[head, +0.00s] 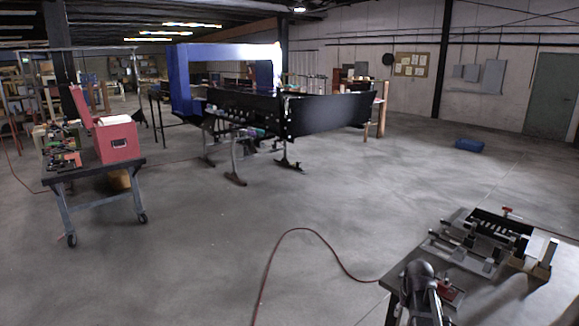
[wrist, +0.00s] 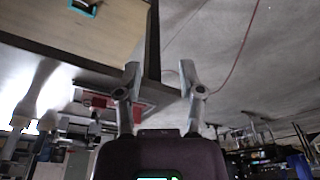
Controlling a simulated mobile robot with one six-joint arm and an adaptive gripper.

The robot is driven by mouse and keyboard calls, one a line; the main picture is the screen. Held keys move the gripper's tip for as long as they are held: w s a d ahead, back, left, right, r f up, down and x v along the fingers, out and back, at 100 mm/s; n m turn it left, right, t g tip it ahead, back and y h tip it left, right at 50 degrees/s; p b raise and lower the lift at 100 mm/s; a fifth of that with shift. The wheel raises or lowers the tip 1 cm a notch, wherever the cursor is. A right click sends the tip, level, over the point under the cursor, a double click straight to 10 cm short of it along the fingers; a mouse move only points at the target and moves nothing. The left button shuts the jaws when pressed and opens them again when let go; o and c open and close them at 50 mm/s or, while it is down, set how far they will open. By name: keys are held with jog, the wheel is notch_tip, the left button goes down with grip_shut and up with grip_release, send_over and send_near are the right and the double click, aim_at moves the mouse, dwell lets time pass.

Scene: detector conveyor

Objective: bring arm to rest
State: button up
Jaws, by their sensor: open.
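My gripper (wrist: 159,72) shows in the wrist view with its two grey fingers apart and nothing between them. Its dark body fills the bottom middle of that view. The fingers are near the dark edge of a workbench (wrist: 139,20), and I cannot tell how far they are from it. In the head view, a dark, rounded part of what looks like my arm stands in front of the workbench (head: 396,281) at the bottom right. My gripper cannot be made out clearly there.
Metal fixtures (head: 480,240) lie on the workbench. A conveyor with a blue arch (head: 183,80) stands at the back middle. A wheeled cart (head: 94,201) carries a red box (head: 116,141) at the left. A red hose (head: 266,270) crosses the otherwise open floor. A blue case (head: 469,146) lies farther back.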

jog(key=s+a+f+n+g+b, duration=0.1)
jog(key=s+a+f+b, duration=0.1)
jog(key=s+a, duration=0.4)
jog(key=s+a+f+n+g+b, duration=0.1)
jog(key=s+a, duration=0.5)
jog(key=a, duration=0.6)
notch_tip(320, 180, down, 2)
jog(key=shift+f+n+b, duration=0.1)
jog(key=shift+n+b, duration=0.3)
jog(key=shift+b, duration=0.15)
